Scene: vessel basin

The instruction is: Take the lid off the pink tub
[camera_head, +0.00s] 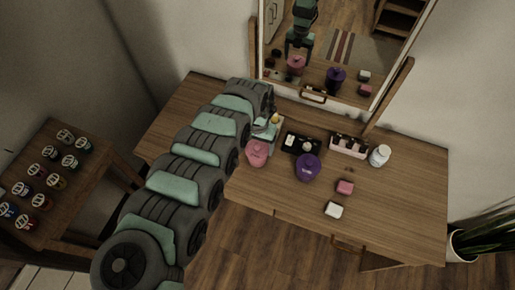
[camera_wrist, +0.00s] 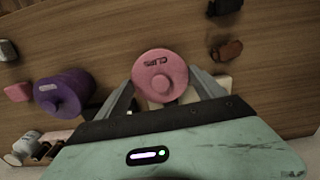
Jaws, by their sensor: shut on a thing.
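The pink tub (camera_head: 257,153) stands on the wooden dressing table, just in front of my gripper (camera_head: 268,129). In the wrist view its round pink lid (camera_wrist: 152,72) faces the camera, with a knob and dark lettering. My gripper (camera_wrist: 163,86) has one finger on each side of the lid's near part and is shut on it. The tub's body is mostly hidden beneath the lid there. I cannot tell whether the lid is raised off the tub. The mirror shows my gripper above the pink tub.
A purple tub (camera_head: 307,168) stands to the right, by a dark tray (camera_head: 292,143). Farther right are a box of small items (camera_head: 348,147) and a white jar (camera_head: 380,156). Pink (camera_head: 345,187) and white (camera_head: 333,210) blocks lie in front. The mirror (camera_head: 340,50) stands behind.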

